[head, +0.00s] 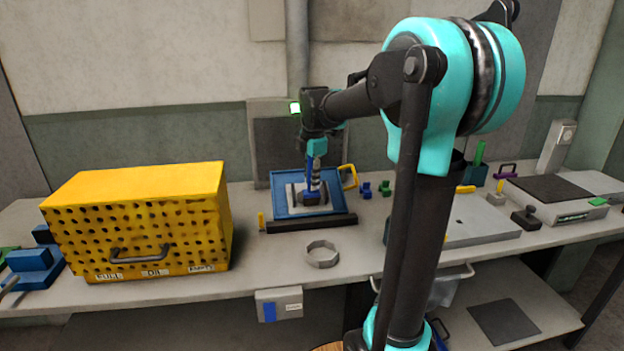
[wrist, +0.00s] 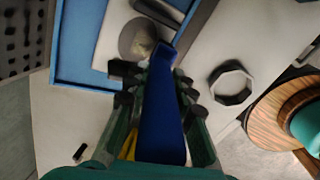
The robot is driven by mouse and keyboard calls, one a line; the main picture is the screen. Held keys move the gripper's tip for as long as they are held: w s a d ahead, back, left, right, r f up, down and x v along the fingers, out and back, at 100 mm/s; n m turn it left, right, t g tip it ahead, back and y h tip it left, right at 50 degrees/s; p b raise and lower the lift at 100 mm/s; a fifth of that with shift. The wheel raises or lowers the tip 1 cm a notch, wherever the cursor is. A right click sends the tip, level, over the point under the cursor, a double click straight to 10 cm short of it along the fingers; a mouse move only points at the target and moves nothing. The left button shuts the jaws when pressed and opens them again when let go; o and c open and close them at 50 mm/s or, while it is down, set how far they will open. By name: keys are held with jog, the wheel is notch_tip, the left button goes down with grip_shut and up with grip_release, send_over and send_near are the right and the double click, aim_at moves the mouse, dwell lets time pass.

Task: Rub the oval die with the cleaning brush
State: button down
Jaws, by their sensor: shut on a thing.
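My gripper (head: 314,172) is shut on the blue cleaning brush, seen in the wrist view as a long blue handle (wrist: 166,115) between the fingers (wrist: 150,85). In the head view the dark blue brush (head: 312,196) is low over the blue tray (head: 283,212). The oval die (wrist: 133,36) is a grey oval with a paler patch, on a light plate in the tray. The brush's far end is beside the die's lower right edge in the wrist view. I cannot tell whether they touch. In the head view the brush and gripper hide most of the die.
A yellow perforated box (head: 140,220) stands left of the tray. A grey ring (head: 322,254) lies in front, and a dark bar (head: 310,224) runs along the tray's front. Small blue and green pieces (head: 367,190) stand to the right. Bench is clear around the ring.

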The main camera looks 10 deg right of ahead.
jog(key=shift+w+f, duration=0.4)
jog(key=shift+f, duration=0.3)
dwell(0.3)
jog(key=shift+w, duration=0.1)
dwell(1.6)
jog(key=shift+s+r, duration=0.55)
jog(key=shift+r, duration=0.3)
jog(key=shift+s+r, duration=0.5)
jog(key=shift+r, duration=0.4)
jog(key=shift+s+r, duration=0.55)
jog(key=shift+r, duration=0.3)
